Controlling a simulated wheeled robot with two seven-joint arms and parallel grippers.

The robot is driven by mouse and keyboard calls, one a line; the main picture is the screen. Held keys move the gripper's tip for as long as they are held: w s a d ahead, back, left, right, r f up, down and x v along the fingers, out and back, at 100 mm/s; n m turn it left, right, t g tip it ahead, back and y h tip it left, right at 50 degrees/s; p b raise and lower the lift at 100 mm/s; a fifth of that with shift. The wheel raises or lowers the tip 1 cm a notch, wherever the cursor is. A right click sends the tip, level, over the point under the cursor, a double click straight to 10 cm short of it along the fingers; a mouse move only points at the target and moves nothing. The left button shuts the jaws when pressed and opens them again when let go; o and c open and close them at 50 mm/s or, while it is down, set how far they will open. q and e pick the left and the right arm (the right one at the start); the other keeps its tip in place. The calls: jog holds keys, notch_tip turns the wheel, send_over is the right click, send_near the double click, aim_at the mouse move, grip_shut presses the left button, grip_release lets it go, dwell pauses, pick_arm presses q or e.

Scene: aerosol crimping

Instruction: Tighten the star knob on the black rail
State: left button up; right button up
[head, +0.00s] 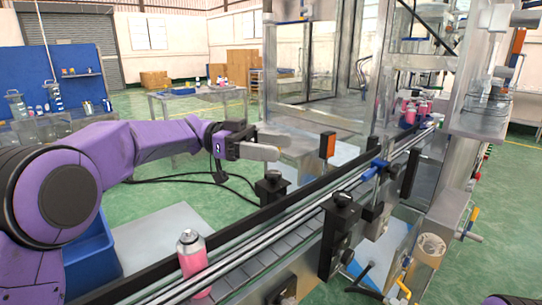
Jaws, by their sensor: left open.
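A black star knob (272,175) tops a black block at the far side of the conveyor, beside the long black rail (238,226). A second black knob (343,197) tops a black bracket on the near side. I cannot tell from this view how tight either is. My left gripper (268,147) is open and empty, reaching in from the left. Its pale fingers point right, above and slightly left of the far knob, apart from it. A purple and black part of my right arm shows at the bottom right corner; its gripper is not visible.
A pink can (192,254) stands upright on the conveyor (262,250) at the near end. Several pink cans (416,110) stand at the far end. An orange-faced sensor (328,146) and a blue clamp (376,168) rise beside the belt. A blue bin (92,262) is at lower left.

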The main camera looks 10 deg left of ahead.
aim_at(272, 173)
pick_arm(q)
jog(key=s+d+r+b, duration=0.1)
jog(key=s+r, duration=0.1)
jog(key=s, duration=0.3)
jog(key=shift+s+d+r, duration=0.15)
jog(key=shift+s+r, duration=0.05)
jog(key=shift+o, duration=0.2)
jog(key=w+p, duration=0.1)
jog(key=w+a+t+p, duration=0.1)
jog(key=p, duration=0.1)
jog(key=a+t+h+p, duration=0.1)
jog(key=p, duration=0.1)
jog(key=shift+w+r+n, duration=0.3)
jog(key=shift+w+n, duration=0.1)
jog(key=w+a+f+n+t+y+p, duration=0.2)
jog(key=a+f+n+t+y+p, duration=0.15)
jog(key=f+t+p, duration=0.45)
jog(key=w+a+f+n+t+y+p, duration=0.25)
jog(key=a+f+n+t+p, duration=0.2)
jog(key=p, duration=0.65)
jog(key=shift+n+h, duration=0.4)
jog(key=shift+h, duration=0.1)
jog(key=p+x, duration=0.1)
jog(key=x, duration=0.2)
jog(key=f+p+x, duration=0.1)
jog(key=x, duration=0.2)
jog(key=p+x, duration=0.1)
jog(key=x, duration=0.2)
jog(key=shift+w+f, duration=0.15)
jog(key=shift+w, duration=0.15)
